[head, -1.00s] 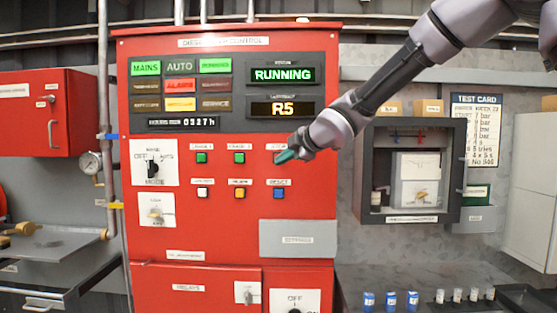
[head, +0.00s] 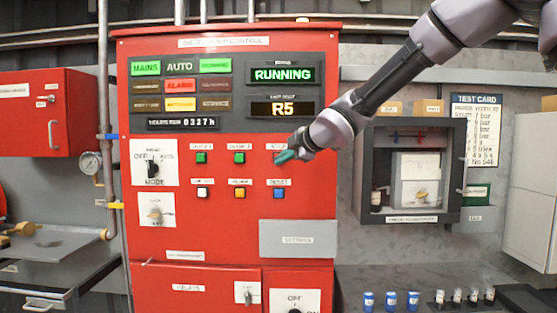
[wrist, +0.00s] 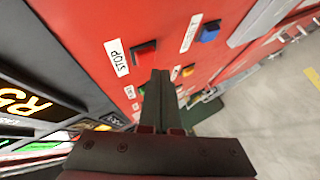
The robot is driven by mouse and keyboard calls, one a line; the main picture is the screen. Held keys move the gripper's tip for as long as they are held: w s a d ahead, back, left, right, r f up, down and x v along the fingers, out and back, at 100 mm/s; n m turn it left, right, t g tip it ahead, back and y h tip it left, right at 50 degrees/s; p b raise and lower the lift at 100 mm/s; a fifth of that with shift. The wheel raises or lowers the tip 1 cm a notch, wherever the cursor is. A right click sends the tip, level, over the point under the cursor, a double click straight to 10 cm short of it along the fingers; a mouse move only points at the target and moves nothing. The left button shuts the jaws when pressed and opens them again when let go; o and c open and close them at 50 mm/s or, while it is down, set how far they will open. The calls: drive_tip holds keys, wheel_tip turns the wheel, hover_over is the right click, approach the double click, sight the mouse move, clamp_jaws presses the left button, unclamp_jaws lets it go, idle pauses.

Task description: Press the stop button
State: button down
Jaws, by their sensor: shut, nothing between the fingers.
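The stop button (wrist: 145,52) is a red square push button beside a white STOP label (wrist: 117,57) on the red control panel, seen in the wrist view. In the head view it is hidden behind my gripper (head: 283,157). My gripper is shut and empty. In the wrist view its fingertips (wrist: 160,75) show just beside the stop button; I cannot tell whether they touch it. The panel display (head: 282,75) reads RUNNING.
A blue reset button (head: 279,193) sits below the stop button's place. Green buttons (head: 239,158) are to the left, with white and yellow (head: 240,193) ones below. A grey open cabinet (head: 366,200) stands to the right.

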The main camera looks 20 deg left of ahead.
idle(0.4)
drive_tip(key=shift+w+a, duration=0.1)
drive_tip(key=shift+w, duration=0.3)
drive_tip(key=shift+w+a, duration=0.15)
drive_tip(key=shift+w, duration=0.4)
idle(0.6)
drive_tip(key=shift+s, duration=0.1)
drive_tip(key=shift+s+d, duration=0.25)
drive_tip(key=shift+s, duration=0.6)
drive_tip(key=shift+s+d, duration=0.2)
drive_tip(key=shift+s, duration=0.6)
drive_tip(key=shift+s+d, duration=0.2)
drive_tip(key=shift+s, duration=0.6)
drive_tip(key=shift+s+d, duration=0.2)
drive_tip(key=shift+s, duration=0.6)
